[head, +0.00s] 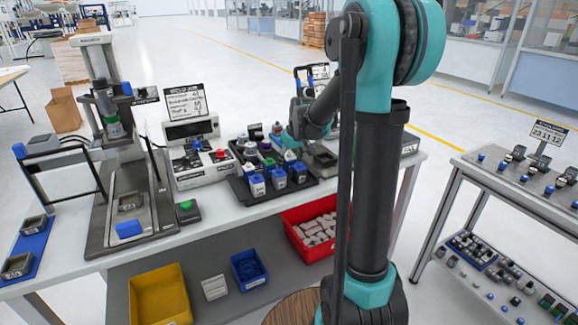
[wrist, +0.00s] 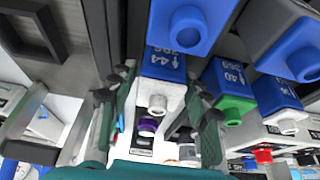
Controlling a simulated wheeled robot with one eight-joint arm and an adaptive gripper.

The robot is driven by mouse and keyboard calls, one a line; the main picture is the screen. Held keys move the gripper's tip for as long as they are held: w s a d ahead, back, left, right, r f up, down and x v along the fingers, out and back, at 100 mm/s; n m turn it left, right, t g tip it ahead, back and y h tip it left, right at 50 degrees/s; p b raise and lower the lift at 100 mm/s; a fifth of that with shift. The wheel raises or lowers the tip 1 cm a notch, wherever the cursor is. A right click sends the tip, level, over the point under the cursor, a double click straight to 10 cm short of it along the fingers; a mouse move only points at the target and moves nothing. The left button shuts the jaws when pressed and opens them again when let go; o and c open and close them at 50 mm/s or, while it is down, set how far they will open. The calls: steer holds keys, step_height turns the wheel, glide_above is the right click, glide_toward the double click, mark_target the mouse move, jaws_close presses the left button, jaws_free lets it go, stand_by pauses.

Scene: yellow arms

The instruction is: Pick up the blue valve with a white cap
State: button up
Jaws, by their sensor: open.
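The blue valve with a white cap (wrist: 163,66) is in the middle of the wrist view, its white end lying between the two fingers. My gripper (wrist: 160,108) is open around it, with a finger on either side; I cannot tell whether either finger touches it. In the head view my gripper (head: 286,143) is low over the black valve tray (head: 238,188). The valve's body there is partly hidden by the gripper. Another blue valve with a white cap (wrist: 278,97) and a blue valve with a green cap (wrist: 229,88) stand to the right in the wrist view.
Several blue-and-white valves (head: 278,181) fill the tray's front row. A control box (head: 196,165) and a sign (head: 185,102) stand left of the tray. A red bin (head: 290,232) is below the table edge. A press stand (head: 122,205) is further left.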

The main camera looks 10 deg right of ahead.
steer(key=c, duration=1)
steer(key=shift+r, duration=0.15)
